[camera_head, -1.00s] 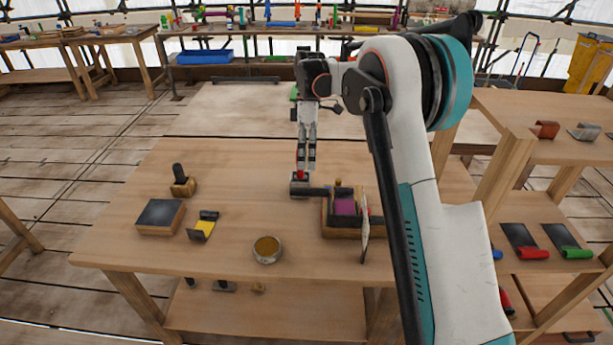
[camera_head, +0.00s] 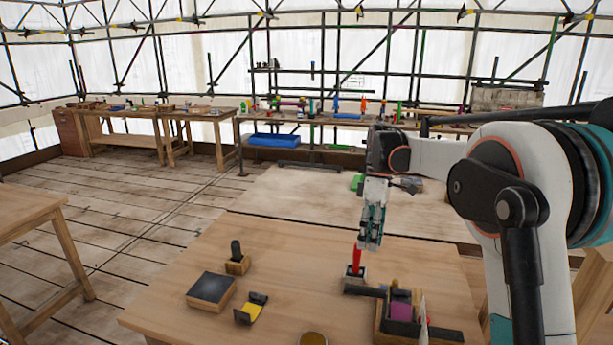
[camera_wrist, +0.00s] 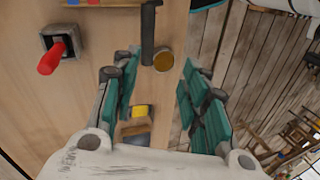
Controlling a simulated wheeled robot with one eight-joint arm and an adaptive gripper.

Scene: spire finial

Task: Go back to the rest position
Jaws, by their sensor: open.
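My gripper (camera_head: 371,242) hangs over the worktable, pointing down, with its fingers spread and nothing between them in the wrist view (camera_wrist: 158,78). A red-handled piece (camera_head: 357,258) stands upright in a small grey block (camera_head: 355,272) on the table, just below and left of the fingertips in the head view. In the wrist view the red piece (camera_wrist: 52,58) is off to the left of the fingers, apart from them, in its block (camera_wrist: 66,40).
The worktable (camera_head: 290,265) also carries a wooden box (camera_head: 382,322) with a purple item, a dark-topped block (camera_head: 211,290), a yellow-and-black piece (camera_head: 250,309), a small wooden holder (camera_head: 237,264) and a round tin (camera_head: 313,339). Shelves and scaffolding stand behind. Open floor lies to the left.

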